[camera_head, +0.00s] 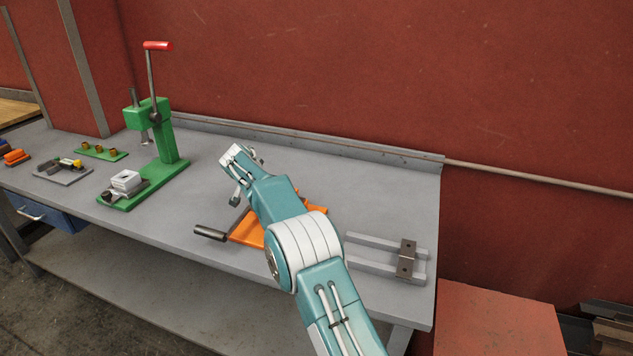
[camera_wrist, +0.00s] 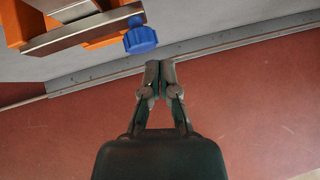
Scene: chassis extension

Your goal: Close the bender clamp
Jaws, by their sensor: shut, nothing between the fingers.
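The orange bender (camera_head: 247,232) sits on the grey workbench, partly hidden behind my arm in the head view. A dark handle (camera_head: 210,233) sticks out from its left side. In the wrist view, the bender's orange body (camera_wrist: 28,24) shows at the top left with a metal bar (camera_wrist: 80,33) and a blue knob (camera_wrist: 139,38). Which part is the clamp, and how far it stands open, I cannot tell. My gripper (camera_wrist: 160,68) is shut and empty. In the wrist view its tips appear just below and right of the blue knob, with a gap between them.
A green press (camera_head: 160,130) with a red-tipped lever stands left on the workbench (camera_head: 385,205). A metal rail fixture (camera_head: 375,252) lies right of the bender. A low back ledge and red wall (camera_head: 400,80) bound the far side. Small parts lie at far left.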

